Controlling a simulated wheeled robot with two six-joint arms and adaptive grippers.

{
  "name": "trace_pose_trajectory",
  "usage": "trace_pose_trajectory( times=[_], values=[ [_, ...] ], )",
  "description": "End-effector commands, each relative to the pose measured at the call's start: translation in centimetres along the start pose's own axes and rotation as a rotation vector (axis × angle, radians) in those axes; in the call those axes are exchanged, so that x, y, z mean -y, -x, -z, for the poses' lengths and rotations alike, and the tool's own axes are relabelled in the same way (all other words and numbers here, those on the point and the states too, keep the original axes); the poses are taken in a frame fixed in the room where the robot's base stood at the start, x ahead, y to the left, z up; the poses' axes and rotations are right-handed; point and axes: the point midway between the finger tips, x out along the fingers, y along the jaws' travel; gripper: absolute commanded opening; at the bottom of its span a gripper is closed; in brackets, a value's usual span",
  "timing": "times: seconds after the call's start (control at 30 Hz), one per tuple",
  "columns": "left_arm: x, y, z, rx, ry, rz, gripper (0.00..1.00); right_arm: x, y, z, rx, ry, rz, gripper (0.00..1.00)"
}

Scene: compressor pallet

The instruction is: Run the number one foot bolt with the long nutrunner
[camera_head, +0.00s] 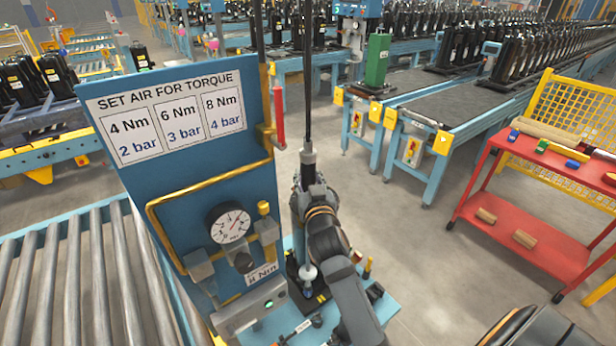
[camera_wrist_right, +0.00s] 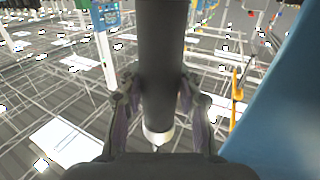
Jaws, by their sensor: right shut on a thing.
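The long nutrunner (camera_head: 308,162) stands near upright beside the blue panel, with a dark line running up from its top. My right gripper (camera_head: 307,200) is shut on its body, and my forearm hides much of the lower part. In the right wrist view the nutrunner (camera_wrist_right: 161,60) is a thick dark cylinder between the two fingers of my right gripper (camera_wrist_right: 160,112), with a pale collar below them. A pale round part shows below the gripper, over a dark base on the light blue bench (camera_head: 388,308). I cannot make out the number one foot bolt. My left gripper is not in view.
A blue panel stands left of the tool, with a torque sign (camera_head: 162,115), a pressure gauge (camera_head: 229,223) and a yellow pipe. A roller conveyor (camera_head: 85,285) lies at left. A red cart (camera_head: 530,220) stands at right. Open floor lies between bench and cart.

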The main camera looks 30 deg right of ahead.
Motion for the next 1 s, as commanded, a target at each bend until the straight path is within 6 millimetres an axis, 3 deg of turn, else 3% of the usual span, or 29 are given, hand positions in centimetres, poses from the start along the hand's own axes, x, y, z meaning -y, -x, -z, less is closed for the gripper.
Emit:
trace_pose_trajectory(
  times=[0.7, 1.0],
  values=[
    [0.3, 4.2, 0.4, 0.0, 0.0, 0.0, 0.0, 0.0, 0.0, 5.0, -0.004, 0.0, 0.0, 0.0],
    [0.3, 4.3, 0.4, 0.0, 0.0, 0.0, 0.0, 0.0, 0.0, 5.2, -0.004, 0.0, 0.0, 0.0]
  ],
)
